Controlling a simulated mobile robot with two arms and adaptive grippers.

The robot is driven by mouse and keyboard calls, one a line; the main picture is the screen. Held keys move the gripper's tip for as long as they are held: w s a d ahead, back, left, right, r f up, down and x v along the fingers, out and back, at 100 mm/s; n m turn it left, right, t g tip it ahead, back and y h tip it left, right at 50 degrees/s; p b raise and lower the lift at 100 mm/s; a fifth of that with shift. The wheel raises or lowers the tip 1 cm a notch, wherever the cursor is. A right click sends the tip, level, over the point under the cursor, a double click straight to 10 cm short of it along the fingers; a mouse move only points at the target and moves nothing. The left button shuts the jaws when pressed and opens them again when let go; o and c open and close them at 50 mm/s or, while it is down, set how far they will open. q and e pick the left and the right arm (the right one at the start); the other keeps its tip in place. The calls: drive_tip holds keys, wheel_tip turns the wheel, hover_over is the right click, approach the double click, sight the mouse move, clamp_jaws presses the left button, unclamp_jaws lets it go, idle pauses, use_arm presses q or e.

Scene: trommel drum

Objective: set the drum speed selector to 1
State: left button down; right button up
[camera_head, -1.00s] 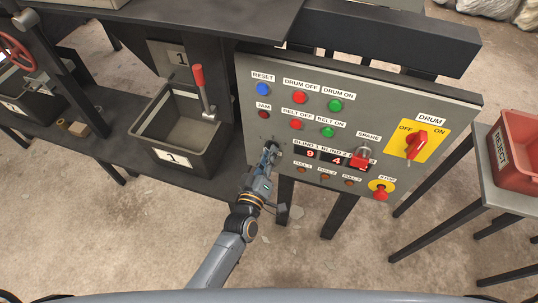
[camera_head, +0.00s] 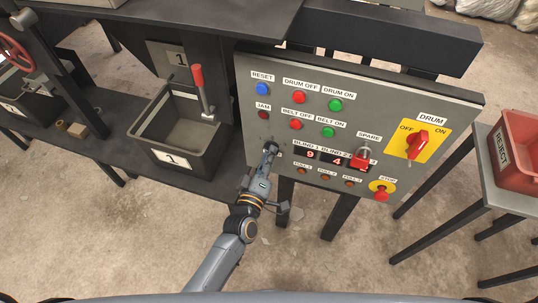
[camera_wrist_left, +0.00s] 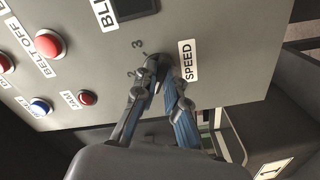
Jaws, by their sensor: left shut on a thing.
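The control panel (camera_head: 300,215) carries the speed selector (camera_wrist_left: 154,57), a dark knob beside the SPEED label (camera_wrist_left: 187,60). The numerals 3 and 2 show around the knob in the left wrist view; the rest of the scale is hidden by my fingers. My left gripper (camera_head: 270,150) is at the panel's lower left, and in the left wrist view its fingertips (camera_wrist_left: 164,72) are closed around the knob. The knob is mostly covered, so I cannot tell which number it points to. My right gripper is not in view.
A red JAM lamp (camera_head: 263,114) and a blue RESET button (camera_head: 262,89) sit above the selector. The number displays (camera_head: 311,155) are just right of my gripper. A grey bin (camera_head: 140,128) and a red-handled lever (camera_head: 198,83) stand to the left.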

use_arm(q)
drive_tip(key=c, duration=1.4)
unclamp_jaws()
drive_tip(key=v, duration=1.2)
drive_tip(key=shift+f, duration=0.1)
drive_tip(key=s+a+f+m+g+y, duration=0.1)
drive_tip(key=s+a+f+m+g, duration=0.15)
drive_tip(key=f, duration=0.65)
drive_tip(key=s+a+f+m+g, duration=0.2)
drive_tip(key=s+f+g, duration=0.15)
drive_tip(key=f, duration=0.55)
drive_tip(key=s+a+f+m+g+y, duration=0.1)
drive_tip(key=s+a+f+m+g, duration=0.15)
drive_tip(key=f, duration=0.65)
drive_tip(key=s+a+f+m+g+y, duration=0.1)
drive_tip(key=s+a+f+g, duration=0.3)
drive_tip(key=s, duration=0.8)
drive_tip(key=s+a+f+m+g+y, duration=0.2)
drive_tip(key=s+a+f+m+g, duration=0.1)
drive_tip(key=s+a+f, duration=0.6)
drive_tip(key=s+f, duration=0.2)
drive_tip(key=s, duration=0.2)
drive_tip(key=shift+g+y, duration=0.3)
drive_tip(key=shift+g, duration=0.05)
